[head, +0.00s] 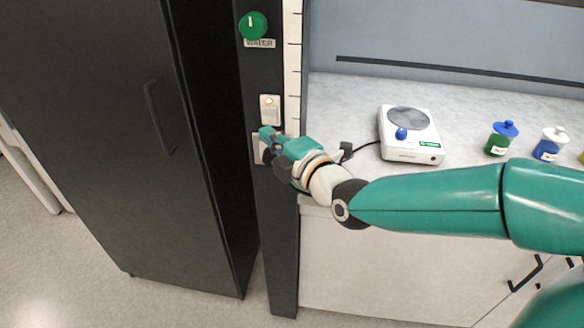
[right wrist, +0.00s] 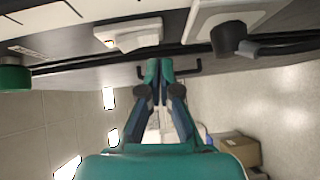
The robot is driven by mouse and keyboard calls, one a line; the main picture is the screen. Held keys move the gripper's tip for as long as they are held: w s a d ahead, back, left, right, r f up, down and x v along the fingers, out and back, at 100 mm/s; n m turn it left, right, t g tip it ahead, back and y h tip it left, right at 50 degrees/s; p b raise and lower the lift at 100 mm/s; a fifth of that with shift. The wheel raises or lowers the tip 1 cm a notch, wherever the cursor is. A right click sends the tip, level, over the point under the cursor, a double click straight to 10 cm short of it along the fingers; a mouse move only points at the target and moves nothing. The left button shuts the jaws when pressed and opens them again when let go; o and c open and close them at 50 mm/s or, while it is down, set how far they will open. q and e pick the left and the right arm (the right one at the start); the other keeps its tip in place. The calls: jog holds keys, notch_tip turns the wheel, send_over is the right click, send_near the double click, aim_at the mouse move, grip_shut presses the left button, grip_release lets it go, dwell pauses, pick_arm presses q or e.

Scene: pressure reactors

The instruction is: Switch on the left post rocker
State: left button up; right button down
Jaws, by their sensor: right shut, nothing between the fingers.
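The left post (head: 284,230) is a dark upright at the front left of the bench. The rocker (head: 270,109) is a small pale switch on it, with a small yellowish glow near its top; which way it is tipped is too small to tell. My right gripper (head: 267,142) is just below the rocker, its fingers shut and empty. In the right wrist view the rocker (right wrist: 128,33) is near the top, beside the shut fingertips (right wrist: 155,68); I cannot tell whether they touch. My left gripper is not in view.
A green WATER knob (head: 253,26) is above the rocker. A pale socket plate (head: 258,149) is below, partly behind my gripper; a dark plug (right wrist: 228,38) shows in the wrist view. A white hotplate (head: 410,145) and lidded jars stand on the bench. A dark cabinet (head: 100,120) is left.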

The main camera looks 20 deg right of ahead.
jog(key=s+f+b, duration=0.1)
jog(key=s+b, duration=0.1)
jog(key=s, duration=0.9)
jog(key=shift+s+d, duration=0.4)
jog(key=shift+d, duration=0.05)
